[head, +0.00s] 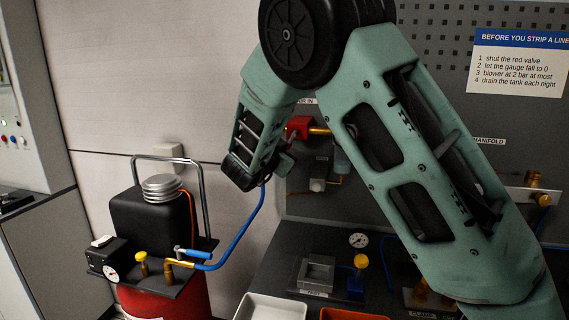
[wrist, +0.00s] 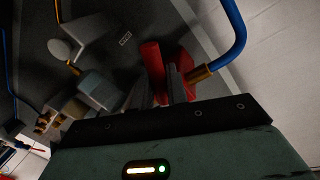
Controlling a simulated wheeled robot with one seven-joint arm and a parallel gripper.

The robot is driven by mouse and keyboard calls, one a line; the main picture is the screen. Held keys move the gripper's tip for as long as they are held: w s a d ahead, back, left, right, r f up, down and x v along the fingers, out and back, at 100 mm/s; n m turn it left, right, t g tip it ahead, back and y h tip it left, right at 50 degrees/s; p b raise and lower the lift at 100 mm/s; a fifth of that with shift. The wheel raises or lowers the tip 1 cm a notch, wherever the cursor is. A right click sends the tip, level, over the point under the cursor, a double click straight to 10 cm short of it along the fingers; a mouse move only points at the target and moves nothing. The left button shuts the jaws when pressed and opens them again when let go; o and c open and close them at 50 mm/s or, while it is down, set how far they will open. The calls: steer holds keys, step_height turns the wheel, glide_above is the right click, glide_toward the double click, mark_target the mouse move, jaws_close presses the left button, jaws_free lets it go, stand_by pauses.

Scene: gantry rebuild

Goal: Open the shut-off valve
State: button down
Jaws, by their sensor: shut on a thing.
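The shut-off valve, with a red body (head: 299,127), is on the grey back panel just right of my gripper in the head view. Its red handle (wrist: 153,58) shows in the wrist view between the grey fingers of my gripper (wrist: 160,88). The fingers are shut on the red handle. In the head view my gripper (head: 284,162) is at the valve, partly hidden by its own housing. A brass fitting (wrist: 200,73) with a blue hose sits beside the handle. The handle's exact angle is hard to tell.
The blue hose (head: 252,222) runs down to a red tank (head: 170,300) with brass fittings at the left. A filter with a clear bowl (head: 342,162) hangs right of the valve. A white tray (head: 270,307) and a gauge (head: 358,240) are on the bench below.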

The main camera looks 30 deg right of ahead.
steer(key=m+b, duration=0.2)
steer(key=w+a+m+y+b, duration=0.1)
steer(key=shift+r, duration=0.3)
steer(key=m, duration=0.1)
steer(key=m+b, duration=0.1)
steer(key=r+b, duration=0.1)
steer(key=shift+w+a+m+y, duration=0.25)
steer(key=shift+m+y, duration=0.15)
steer(key=r+m+b, duration=0.1)
steer(key=b, duration=0.1)
steer(key=m+t+b, duration=0.1)
steer(key=m, duration=0.1)
steer(key=shift+w+a+r+y+b, duration=0.2)
steer(key=shift+r+y+b, duration=0.1)
steer(key=shift+r+b, duration=0.1)
steer(key=shift+r+m+b, duration=0.5)
steer(key=shift+m+b, duration=0.15)
steer(key=shift+m, duration=0.15)
steer(key=shift+r, duration=0.1)
steer(key=c, duration=1.5)
jaws_free()
steer(key=shift+o, duration=0.2)
steer(key=shift+s+a, duration=0.1)
steer(key=p+v, duration=0.1)
steer(key=v, duration=1.6)
steer(key=shift+s+r, duration=0.15)
steer(key=shift+s, duration=0.1)
